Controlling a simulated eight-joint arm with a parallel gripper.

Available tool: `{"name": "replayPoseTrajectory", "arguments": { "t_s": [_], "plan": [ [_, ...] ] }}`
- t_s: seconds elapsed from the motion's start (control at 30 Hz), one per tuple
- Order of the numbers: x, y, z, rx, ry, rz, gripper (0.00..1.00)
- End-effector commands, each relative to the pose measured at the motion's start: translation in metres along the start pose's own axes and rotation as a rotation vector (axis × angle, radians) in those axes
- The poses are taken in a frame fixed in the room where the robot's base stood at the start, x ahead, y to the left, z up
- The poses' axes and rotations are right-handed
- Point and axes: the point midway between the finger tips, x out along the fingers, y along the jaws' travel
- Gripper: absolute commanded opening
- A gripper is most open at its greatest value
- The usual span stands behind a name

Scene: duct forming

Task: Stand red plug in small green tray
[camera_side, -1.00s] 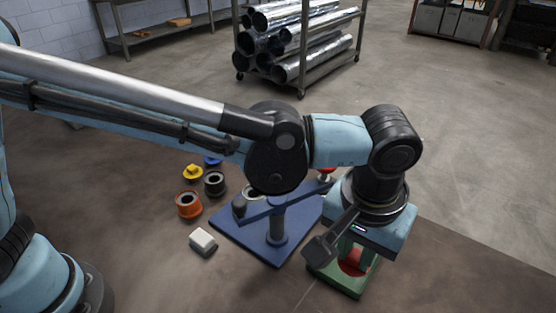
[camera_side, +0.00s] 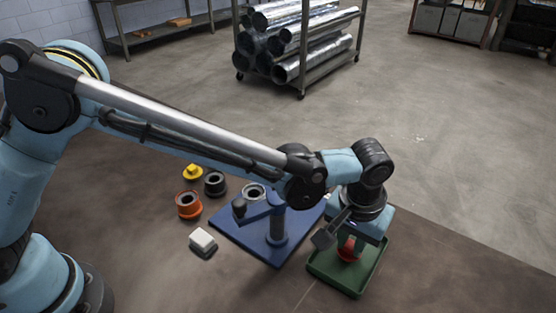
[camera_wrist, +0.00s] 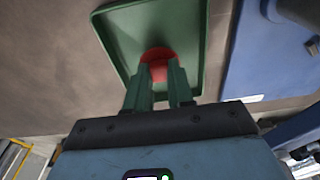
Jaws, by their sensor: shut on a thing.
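The red plug (camera_side: 348,250) is between the fingers of my gripper (camera_side: 352,243), at the small green tray (camera_side: 372,278). In the wrist view the red plug (camera_wrist: 158,62) shows at the fingertips of my gripper (camera_wrist: 159,78), which is shut on it. The green tray (camera_wrist: 120,30) lies behind the plug there, and the plug is over its inside, near one end. The fingers hide part of the plug. I cannot tell whether its underside touches the tray floor.
A blue fixture plate (camera_side: 270,240) with a post and arm stands left of the tray. Left of it are an orange ring (camera_side: 188,205), a black ring (camera_side: 215,184), a yellow part (camera_side: 193,172) and a white block (camera_side: 203,240). Bare floor lies right of the tray.

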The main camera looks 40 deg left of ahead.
Motion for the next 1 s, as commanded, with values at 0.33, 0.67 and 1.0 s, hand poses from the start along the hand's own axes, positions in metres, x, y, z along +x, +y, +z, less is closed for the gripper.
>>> {"name": "replayPoseTrajectory", "arguments": {
  "t_s": [0.33,0.67,1.0],
  "plan": [
    [0.003,0.000,0.001,0.000,0.000,0.000,0.30],
    [0.003,0.000,0.000,0.000,0.000,0.000,0.48],
    [-0.029,0.000,0.000,0.000,0.000,0.000,0.48]
  ]
}}
